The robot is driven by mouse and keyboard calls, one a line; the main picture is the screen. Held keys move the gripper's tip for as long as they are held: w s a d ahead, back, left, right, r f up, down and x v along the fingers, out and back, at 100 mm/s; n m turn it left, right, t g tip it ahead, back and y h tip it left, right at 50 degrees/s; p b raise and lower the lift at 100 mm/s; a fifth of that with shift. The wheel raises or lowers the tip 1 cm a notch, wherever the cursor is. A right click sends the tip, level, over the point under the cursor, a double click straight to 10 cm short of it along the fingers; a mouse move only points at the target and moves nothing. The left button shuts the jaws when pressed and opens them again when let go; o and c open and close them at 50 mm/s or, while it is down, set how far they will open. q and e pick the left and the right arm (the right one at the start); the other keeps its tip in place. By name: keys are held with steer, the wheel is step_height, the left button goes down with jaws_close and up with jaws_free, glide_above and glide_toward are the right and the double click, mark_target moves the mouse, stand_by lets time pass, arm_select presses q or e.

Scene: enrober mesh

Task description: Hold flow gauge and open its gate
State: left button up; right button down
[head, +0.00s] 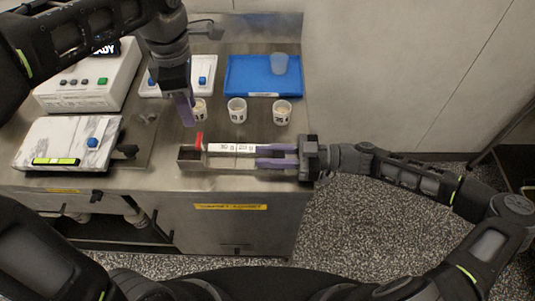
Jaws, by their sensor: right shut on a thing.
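The flow gauge (232,149) is a long metal channel with a white printed label, lying along the front of the steel bench. A red tab (199,141), apparently its gate, stands up near its left end. My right gripper (276,156) reaches in from the right, its purple fingers shut on the gauge's right part. My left gripper (186,110) points down above and behind the red tab, apart from it. Its purple fingers overlap in this view, so I cannot tell whether they are open.
Three white cups, left (201,106), middle (237,110) and right (282,112), stand behind the gauge. A blue tray (249,83) bears a clear cup (279,64). A white machine (92,76) and a marble-topped scale (62,137) stand at left. The bench ends close to the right gripper.

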arm_select(q)
steer(key=shift+c, duration=0.6)
steer(key=shift+c, duration=1.4)
steer(key=shift+w+a+f+n, duration=0.1)
steer(key=shift+a+n, duration=0.2)
steer(key=shift+a, duration=0.65)
steer(key=c, duration=0.3)
steer(key=shift+a+h, duration=0.15)
steer(key=shift+h, duration=0.15)
jaws_close()
steer(key=d+r+n+h, duration=0.1)
steer(key=n, duration=1)
steer(key=d+r+n+h, duration=0.1)
steer(key=n, duration=1)
steer(key=d+r+n+h, duration=0.1)
steer(key=n, duration=1)
steer(key=shift+r, duration=0.2)
